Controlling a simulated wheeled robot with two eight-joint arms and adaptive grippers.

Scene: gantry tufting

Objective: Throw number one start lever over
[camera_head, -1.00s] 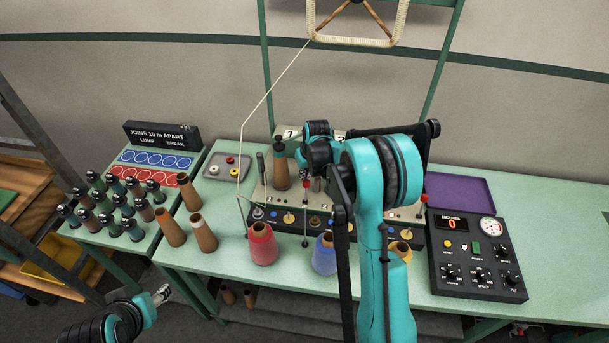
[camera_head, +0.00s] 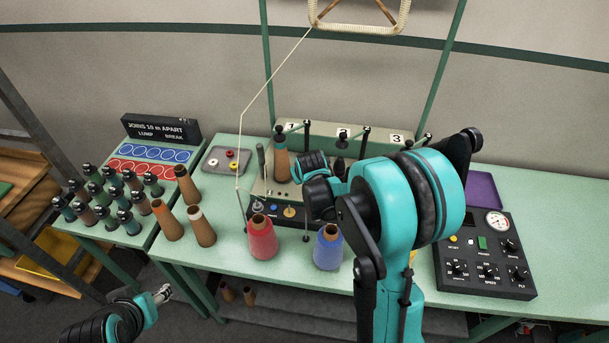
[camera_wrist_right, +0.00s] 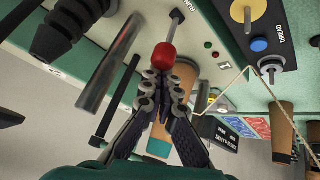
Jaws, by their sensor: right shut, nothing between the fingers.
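In the right wrist view a lever with a red ball knob (camera_wrist_right: 164,57) on a metal rod stands on the machine's face. My right gripper (camera_wrist_right: 168,80) is shut and empty, its fingertips right at the knob; I cannot tell whether they touch. In the head view the winding machine (camera_head: 320,131) carries the numbers 1, 2 and 3. A brown cone (camera_head: 282,163) stands at station 1, also seen behind my fingers in the wrist view (camera_wrist_right: 187,78). My right arm hides the knob and right fingertips in the head view. My left gripper (camera_head: 162,294) is low at the left, away from the machine.
Red (camera_head: 262,240) and blue (camera_head: 328,250) yarn cones stand before the machine. A thread runs up from the left of the machine to a frame above. Several bobbins and bare cones (camera_head: 203,228) stand left. A control box (camera_head: 483,285) is at right.

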